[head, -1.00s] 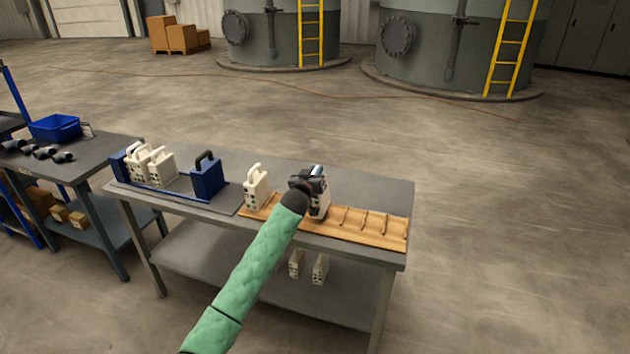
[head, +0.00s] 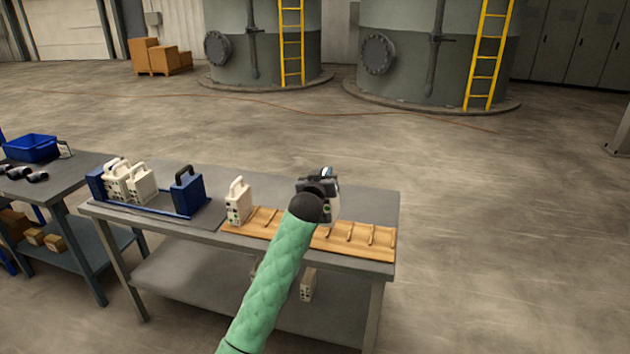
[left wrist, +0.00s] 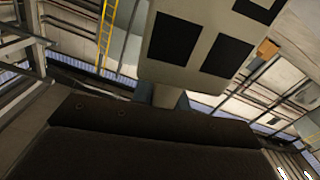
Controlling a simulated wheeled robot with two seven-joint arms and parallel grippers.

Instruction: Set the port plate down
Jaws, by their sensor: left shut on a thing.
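My left gripper (head: 318,187) is shut on a white port plate (head: 333,205), which is mostly hidden behind the gripper and my green-sleeved arm in the head view. The plate shows at the middle of the wooden slotted rack (head: 378,248); whether its lower edge touches the rack is hidden. In the left wrist view the held plate (left wrist: 192,42) is a pale face with dark square patches, large and close at the top. Another white plate (head: 238,201) with a handle stands upright at the rack's left end. My right gripper is not in view.
The rack's slots to the right look empty. White plates (head: 308,284) show on the lower shelf. A second table (head: 75,180) stands left.

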